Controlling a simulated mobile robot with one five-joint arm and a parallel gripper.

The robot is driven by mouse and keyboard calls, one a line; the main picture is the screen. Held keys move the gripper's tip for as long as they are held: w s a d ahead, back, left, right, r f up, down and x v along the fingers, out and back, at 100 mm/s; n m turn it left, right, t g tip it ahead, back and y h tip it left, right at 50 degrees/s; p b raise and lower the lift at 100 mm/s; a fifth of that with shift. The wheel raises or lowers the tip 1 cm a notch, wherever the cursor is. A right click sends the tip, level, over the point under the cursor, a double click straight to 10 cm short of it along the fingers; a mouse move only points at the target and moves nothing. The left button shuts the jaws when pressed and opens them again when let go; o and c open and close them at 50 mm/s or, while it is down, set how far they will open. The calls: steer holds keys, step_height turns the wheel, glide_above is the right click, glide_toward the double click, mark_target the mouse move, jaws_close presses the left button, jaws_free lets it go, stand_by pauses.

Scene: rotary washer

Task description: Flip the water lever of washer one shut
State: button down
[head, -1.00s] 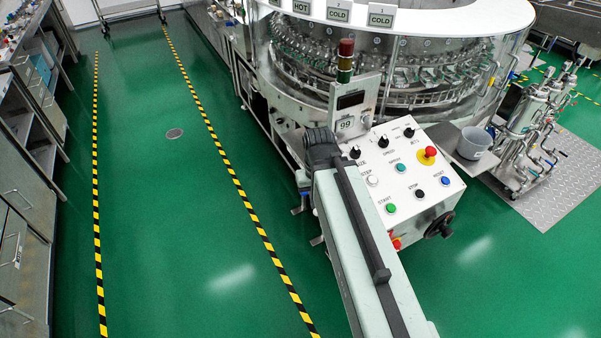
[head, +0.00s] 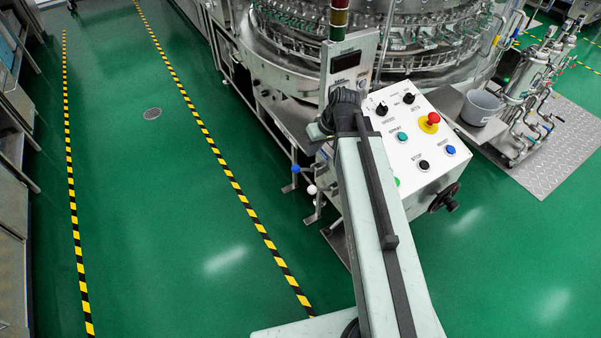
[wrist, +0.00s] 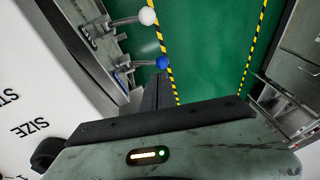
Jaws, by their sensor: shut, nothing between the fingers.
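Two ball-ended levers stick out from the washer's low side frame. The blue-ball lever (head: 295,169) and the white-ball lever (head: 311,189) are left of my arm's end in the head view. In the wrist view the blue ball (wrist: 162,62) lies just beyond my fingers and the white ball (wrist: 147,16) is farther up; both stems run left to metal brackets. No label shows which one is the water lever. My gripper (wrist: 159,88) is shut and empty, its dark fingers pointing toward the blue ball with no clear contact. In the head view its fingers are not distinguishable.
The white control panel (head: 408,150) stands right of my arm, with a red stop button (head: 431,119) and a black handwheel (head: 444,198). The round washer (head: 290,60) rises behind. Green floor (head: 200,190) with a striped line is clear to the left; cabinets (head: 14,170) edge it.

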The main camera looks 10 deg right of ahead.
steer(key=shift+w+d+f+t, duration=0.25)
steer(key=shift+w+d+t, duration=0.1)
steer(key=shift+w, duration=0.25)
steer(key=b, duration=0.9)
glide_above(302, 169)
steer(key=s, duration=0.1)
step_height(302, 169, down, 9)
steer(key=shift+f, duration=0.1)
